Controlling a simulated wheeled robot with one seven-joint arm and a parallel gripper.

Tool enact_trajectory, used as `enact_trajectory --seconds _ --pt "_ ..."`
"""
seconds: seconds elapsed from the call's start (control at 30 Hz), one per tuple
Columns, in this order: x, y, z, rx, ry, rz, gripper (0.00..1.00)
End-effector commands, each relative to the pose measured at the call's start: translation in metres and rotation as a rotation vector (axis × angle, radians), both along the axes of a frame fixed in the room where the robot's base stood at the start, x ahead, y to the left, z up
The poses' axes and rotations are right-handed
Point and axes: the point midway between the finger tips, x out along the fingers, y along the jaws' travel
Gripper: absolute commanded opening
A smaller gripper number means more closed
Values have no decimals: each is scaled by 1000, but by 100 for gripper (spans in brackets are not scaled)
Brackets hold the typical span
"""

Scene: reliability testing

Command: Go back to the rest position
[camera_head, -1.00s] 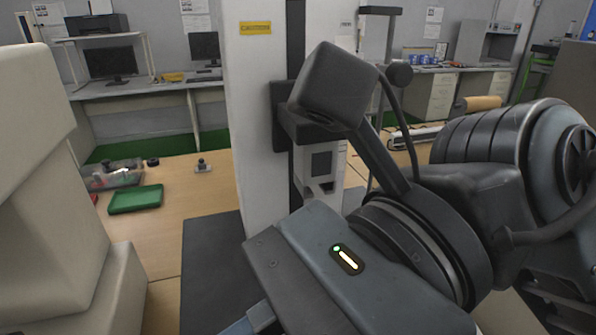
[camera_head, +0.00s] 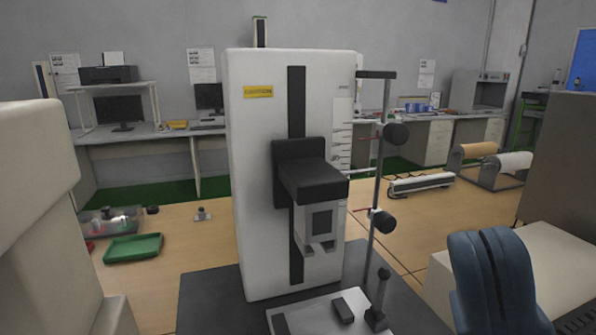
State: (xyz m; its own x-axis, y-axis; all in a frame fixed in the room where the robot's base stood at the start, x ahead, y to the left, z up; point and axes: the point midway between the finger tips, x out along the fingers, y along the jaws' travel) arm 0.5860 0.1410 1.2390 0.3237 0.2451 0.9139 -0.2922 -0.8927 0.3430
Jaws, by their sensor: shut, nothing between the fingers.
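My gripper's fingers are not to be made out in the head view. Only a rounded blue-grey part of my arm shows at the lower right edge. The white test machine (camera_head: 262,180) stands upright on a dark mat (camera_head: 205,285) in the middle, with a black head block (camera_head: 312,180) on its front. A thin stand with black knobs (camera_head: 396,134) rises at its right. My visible arm part is right of the machine and apart from it in the picture.
A beige block (camera_head: 35,200) fills the left edge. A green tray (camera_head: 133,248) and a clear bin of parts (camera_head: 110,220) lie on the wooden table (camera_head: 190,250). A grey-brown panel and pale box (camera_head: 545,255) stand at the right. Rolls (camera_head: 515,163) lie behind.

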Motion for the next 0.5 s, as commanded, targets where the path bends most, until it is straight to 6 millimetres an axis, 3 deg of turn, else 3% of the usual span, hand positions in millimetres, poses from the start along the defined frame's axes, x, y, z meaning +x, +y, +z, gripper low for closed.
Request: enact_trajectory --seconds 0.27,0.5 --pt "-3 -43 -97 218 493 31 0" --pt "-42 -77 -190 363 905 34 0"
